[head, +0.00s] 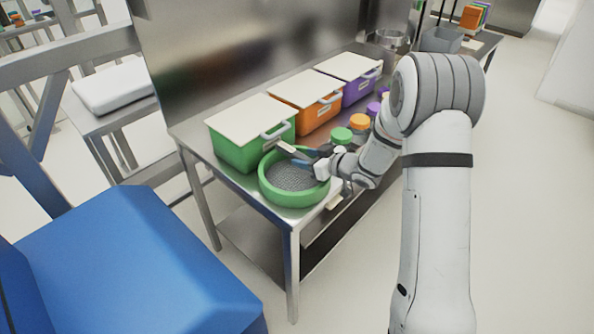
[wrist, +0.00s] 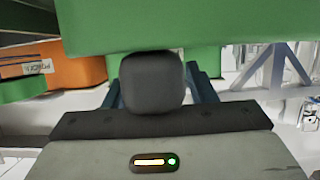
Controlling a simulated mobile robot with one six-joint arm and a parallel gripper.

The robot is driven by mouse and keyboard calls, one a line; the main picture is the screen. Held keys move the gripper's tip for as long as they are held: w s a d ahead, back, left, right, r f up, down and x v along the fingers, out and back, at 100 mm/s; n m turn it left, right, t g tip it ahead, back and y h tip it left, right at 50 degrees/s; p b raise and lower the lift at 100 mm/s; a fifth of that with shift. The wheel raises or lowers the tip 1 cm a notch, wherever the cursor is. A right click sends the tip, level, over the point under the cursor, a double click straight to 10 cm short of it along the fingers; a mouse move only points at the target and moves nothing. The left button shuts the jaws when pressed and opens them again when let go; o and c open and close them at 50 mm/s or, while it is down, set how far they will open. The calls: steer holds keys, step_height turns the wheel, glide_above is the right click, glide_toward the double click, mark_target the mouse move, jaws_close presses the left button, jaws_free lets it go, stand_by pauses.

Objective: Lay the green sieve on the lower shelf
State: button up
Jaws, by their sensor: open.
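The green sieve (head: 268,193), a round green rim around a grey mesh, lies flat on the steel table top at its near end. My gripper (head: 291,156) is open over the far right part of the sieve, with its fingers pointing left above the rim and mesh. I cannot tell whether they touch it. In the wrist view, a green surface fills the top and hides the fingertips; I cannot tell whether it is the sieve. The lower shelf (head: 258,237) is a steel sheet under the table, partly hidden by the top and legs.
A green bin (head: 236,150), an orange bin (head: 315,118) and a purple bin (head: 356,92), all with pale lids, stand along the table's back. Green- and orange-topped jars (head: 342,134) stand beyond my gripper. A blue block (head: 130,260) fills the lower left. The visible lower shelf looks clear.

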steer(key=shift+c, duration=0.4)
jaws_close()
steer(key=shift+r, duration=0.1)
